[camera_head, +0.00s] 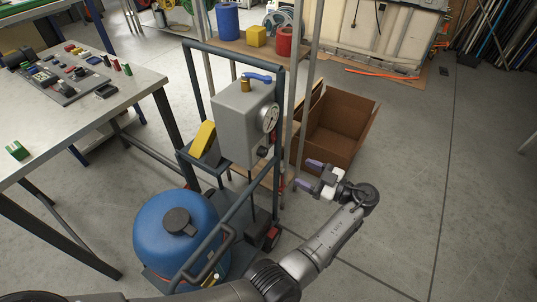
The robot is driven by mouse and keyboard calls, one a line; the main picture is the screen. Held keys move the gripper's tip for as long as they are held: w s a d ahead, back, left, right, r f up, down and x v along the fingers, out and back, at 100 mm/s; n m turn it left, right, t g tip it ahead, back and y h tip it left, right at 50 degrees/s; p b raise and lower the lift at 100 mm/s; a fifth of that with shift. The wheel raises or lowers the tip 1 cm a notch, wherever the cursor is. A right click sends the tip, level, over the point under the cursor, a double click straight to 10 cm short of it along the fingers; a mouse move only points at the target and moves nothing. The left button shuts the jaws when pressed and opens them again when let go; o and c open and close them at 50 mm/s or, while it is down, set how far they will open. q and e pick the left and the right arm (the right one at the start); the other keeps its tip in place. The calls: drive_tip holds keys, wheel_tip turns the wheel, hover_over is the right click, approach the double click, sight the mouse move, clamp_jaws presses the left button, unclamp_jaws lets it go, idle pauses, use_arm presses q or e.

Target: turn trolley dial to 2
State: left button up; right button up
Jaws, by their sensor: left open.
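The trolley (190,112) is a dark blue-grey tube frame carrying a grey box (240,125). On the box's right-hand face are a round white gauge (268,118) and, below it, a small black knob (263,152) that looks like the dial. Its markings are too small to read. A brass fitting with a blue lever (257,77) tops the box. My left gripper (309,174) is open and empty, to the right of and a little lower than the knob in the picture, apart from it. Its purple-tipped fingers point left toward the trolley. My right gripper is not in view.
A blue tank (160,238) sits low on the trolley, with a yellow object (203,138) above. Thin posts and a shelf (230,45) stand close behind. An open cardboard box (340,125) lies beyond my gripper. A workbench (125,90) fills the left. Floor at right is clear.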

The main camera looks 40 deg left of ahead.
sight(266, 154)
use_arm(q)
drive_tip(key=a, duration=0.4)
drive_tip(key=s+a+b, duration=0.1)
drive_tip(key=a, duration=0.6)
drive_tip(key=shift+s+a, duration=0.15)
drive_tip(key=shift+a, duration=0.25)
drive_tip(key=shift+s+a+b, duration=0.1)
drive_tip(key=shift+a+b, duration=0.2)
drive_tip(key=shift+a, duration=0.6)
drive_tip(key=shift+c, duration=0.3)
drive_tip(key=c, duration=0.9)
drive_tip(key=shift+o, duration=0.2)
